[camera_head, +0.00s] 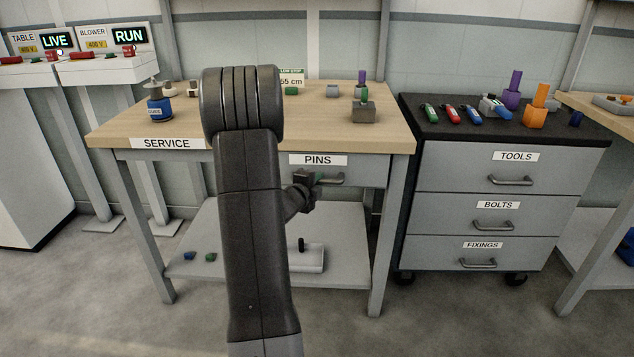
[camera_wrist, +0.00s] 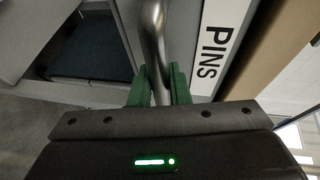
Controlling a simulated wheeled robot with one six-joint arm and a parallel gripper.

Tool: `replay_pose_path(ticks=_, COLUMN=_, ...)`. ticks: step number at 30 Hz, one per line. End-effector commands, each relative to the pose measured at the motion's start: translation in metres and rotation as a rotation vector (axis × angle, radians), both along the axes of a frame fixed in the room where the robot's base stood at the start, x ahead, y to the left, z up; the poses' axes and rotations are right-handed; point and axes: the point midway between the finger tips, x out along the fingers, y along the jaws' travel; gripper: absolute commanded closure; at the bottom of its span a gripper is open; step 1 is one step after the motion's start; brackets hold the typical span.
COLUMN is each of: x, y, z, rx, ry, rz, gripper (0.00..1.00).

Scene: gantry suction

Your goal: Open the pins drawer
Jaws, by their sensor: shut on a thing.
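The pins drawer (camera_head: 368,172) is a grey front under the right half of the wooden workbench top, with a white PINS label (camera_head: 318,160). In the head view its front looks about flush with the bench frame, so it appears closed. Its curved metal handle (camera_head: 336,181) sits below the label, partly hidden by my gripper (camera_head: 319,180). In the wrist view, my gripper's green fingers (camera_wrist: 159,85) are shut on the handle (camera_wrist: 152,30), one on each side. The PINS label (camera_wrist: 213,50) is just right of them there.
My arm hides the middle of the workbench (camera_head: 130,130). A lower shelf (camera_head: 345,235) below holds a few small parts. A dark-topped cabinet (camera_head: 405,190) with TOOLS, BOLTS and FIXINGS drawers stands close on the right. The floor in front looks clear.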

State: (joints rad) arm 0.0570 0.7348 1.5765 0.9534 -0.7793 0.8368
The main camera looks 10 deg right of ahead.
Motion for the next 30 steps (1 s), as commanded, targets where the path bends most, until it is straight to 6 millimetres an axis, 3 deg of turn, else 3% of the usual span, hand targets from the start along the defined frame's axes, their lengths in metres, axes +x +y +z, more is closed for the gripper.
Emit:
replay_pose_path(ticks=8, x=-0.049, y=0.015, z=-0.005, rx=0.002, ry=-0.001, rz=0.001, gripper=1.0)
replay_pose_path(ticks=21, x=-0.183, y=0.053, z=-0.003, rx=0.001, ry=-0.001, rz=0.003, gripper=1.0)
replay_pose_path(ticks=30, x=-0.244, y=0.07, z=-0.001, rx=0.001, ry=0.001, rz=0.002, gripper=1.0)
